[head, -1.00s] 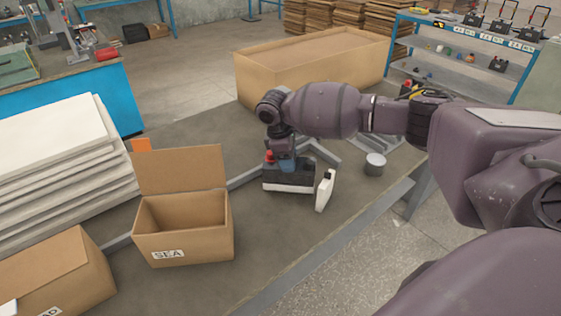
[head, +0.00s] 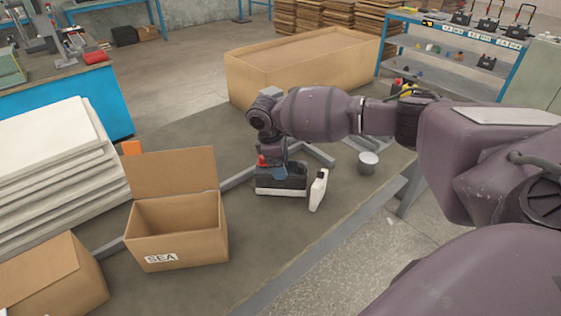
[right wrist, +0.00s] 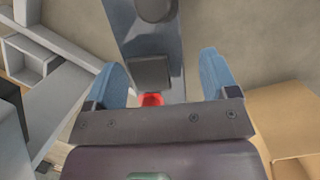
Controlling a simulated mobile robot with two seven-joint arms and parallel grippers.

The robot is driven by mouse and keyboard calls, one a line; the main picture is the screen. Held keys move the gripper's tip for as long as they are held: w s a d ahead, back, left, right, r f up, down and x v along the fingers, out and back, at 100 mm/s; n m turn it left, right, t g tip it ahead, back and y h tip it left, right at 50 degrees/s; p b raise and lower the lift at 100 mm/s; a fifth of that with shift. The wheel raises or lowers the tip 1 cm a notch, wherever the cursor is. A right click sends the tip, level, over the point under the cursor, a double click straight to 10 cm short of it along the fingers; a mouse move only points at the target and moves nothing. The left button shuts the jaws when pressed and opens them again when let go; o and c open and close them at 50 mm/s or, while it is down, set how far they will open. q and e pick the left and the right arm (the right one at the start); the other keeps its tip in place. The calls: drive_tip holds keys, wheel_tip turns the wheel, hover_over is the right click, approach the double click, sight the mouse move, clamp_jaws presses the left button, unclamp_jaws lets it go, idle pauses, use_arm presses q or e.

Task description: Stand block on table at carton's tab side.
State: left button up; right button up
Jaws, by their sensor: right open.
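The block (head: 294,182) is black with a white lower band and a red cap at its left end. It lies on the table (head: 200,291). My right gripper (head: 272,171) comes down over its left part. In the right wrist view the gripper (right wrist: 168,80) has its blue fingers wide apart, one on each side of the dark block (right wrist: 150,48) and its red cap (right wrist: 152,99). No contact shows. The open carton (head: 180,247), marked SEA with its flap standing up, is to the left. An orange piece (head: 132,147) shows behind that flap. My left gripper is out of view.
A grey can (head: 368,162) is farther right. Grey angled rails (head: 240,178) lie behind. A big carton (head: 300,75) is at the back, white sheets (head: 50,170) at left. Table in front is clear.

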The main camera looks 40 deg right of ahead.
drive_tip(key=p+v, duration=0.1)
drive_tip(key=v, duration=1.1)
drive_tip(key=shift+p, duration=0.4)
drive_tip(key=shift+c, duration=0.3)
drive_tip(key=shift+w, duration=0.1)
drive_tip(key=shift+c, duration=0.8)
drive_tip(key=shift+g+h, duration=0.5)
drive_tip(key=shift+g, duration=0.3)
drive_tip(key=f+b, duration=0.1)
drive_tip(key=f, duration=0.1)
drive_tip(key=d+f+b, duration=0.1)
drive_tip(key=f, duration=0.2)
drive_tip(key=shift+w+d+f, duration=0.2)
drive_tip(key=shift+d+f, duration=0.05)
drive_tip(key=x, duration=0.2)
drive_tip(key=b+x, duration=0.1)
drive_tip(key=x, duration=0.2)
drive_tip(key=shift+w+a+f+b, duration=0.2)
drive_tip(key=shift+f+b, duration=0.1)
drive_tip(key=shift+f, duration=0.15)
drive_tip(key=shift+s+d+f, duration=0.1)
drive_tip(key=shift+d+f, duration=0.05)
clamp_jaws()
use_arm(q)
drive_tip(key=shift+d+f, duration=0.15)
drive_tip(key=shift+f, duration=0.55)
